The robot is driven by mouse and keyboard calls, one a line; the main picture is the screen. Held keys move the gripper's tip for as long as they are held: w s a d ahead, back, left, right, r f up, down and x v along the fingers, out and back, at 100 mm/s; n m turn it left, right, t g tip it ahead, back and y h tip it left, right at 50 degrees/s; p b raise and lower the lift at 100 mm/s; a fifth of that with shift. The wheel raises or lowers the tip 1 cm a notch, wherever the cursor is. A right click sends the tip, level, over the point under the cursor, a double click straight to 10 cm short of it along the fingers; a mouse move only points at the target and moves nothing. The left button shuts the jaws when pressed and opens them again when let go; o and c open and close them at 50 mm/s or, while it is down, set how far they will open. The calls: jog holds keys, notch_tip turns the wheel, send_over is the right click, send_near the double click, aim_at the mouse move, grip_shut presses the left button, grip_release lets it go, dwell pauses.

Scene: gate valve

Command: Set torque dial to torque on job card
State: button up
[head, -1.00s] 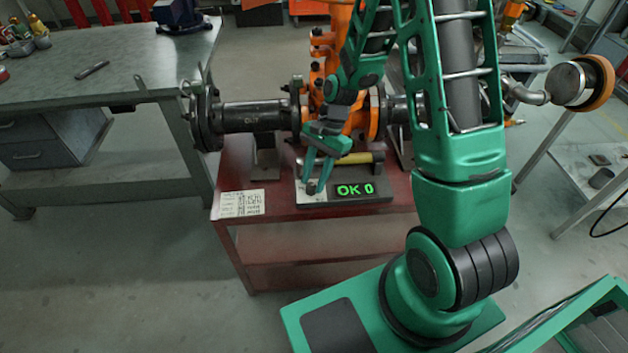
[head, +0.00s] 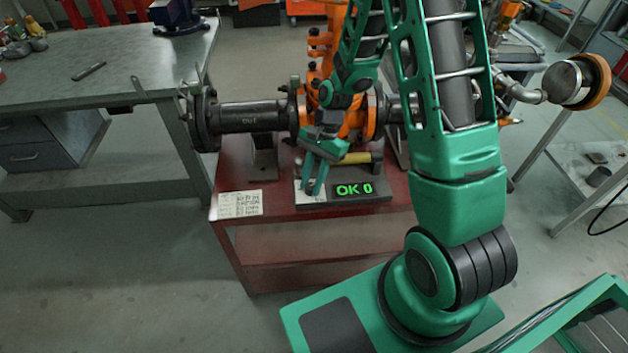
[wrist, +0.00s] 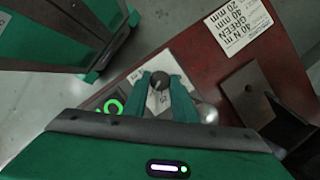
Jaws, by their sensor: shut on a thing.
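The torque dial (wrist: 158,82) is a dark round knob on a pale plate marked with scale figures, in the wrist view. My gripper (wrist: 160,88) is shut on the knob, one green finger on each side. In the head view my gripper (head: 312,186) reaches down to the left part of the dial box (head: 370,200), and its fingers hide the dial there. The job card (head: 240,204) lies on the red bench, left of the box. In the wrist view the card (wrist: 238,25) shows "40 N m", "GREEN" and "20 mm". The dial's exact setting is not readable.
A yellow-handled tool (head: 356,158) lies behind the display. A black flanged pipe (head: 250,117) and orange valve (head: 352,120) stand at the back of the red bench (head: 280,208). A grey workbench (head: 100,60) stands at left, with clear floor in front.

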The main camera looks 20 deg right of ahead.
jog(key=n, duration=0.2)
jog(key=n+g+h, duration=0.1)
jog(key=n, duration=0.1)
jog(key=shift+w+a, duration=0.15)
jog(key=shift+a, duration=0.25)
jog(key=n+g+h, duration=0.1)
jog(key=n, duration=0.4)
jog(key=shift+a, duration=0.15)
jog(key=n+h, duration=0.2)
jog(key=n, duration=0.2)
jog(key=shift+a, duration=0.15)
jog(key=shift+n+h, duration=0.9)
jog(key=shift+n, duration=1.2)
jog(key=o, duration=0.8)
jog(key=shift+c, duration=0.2)
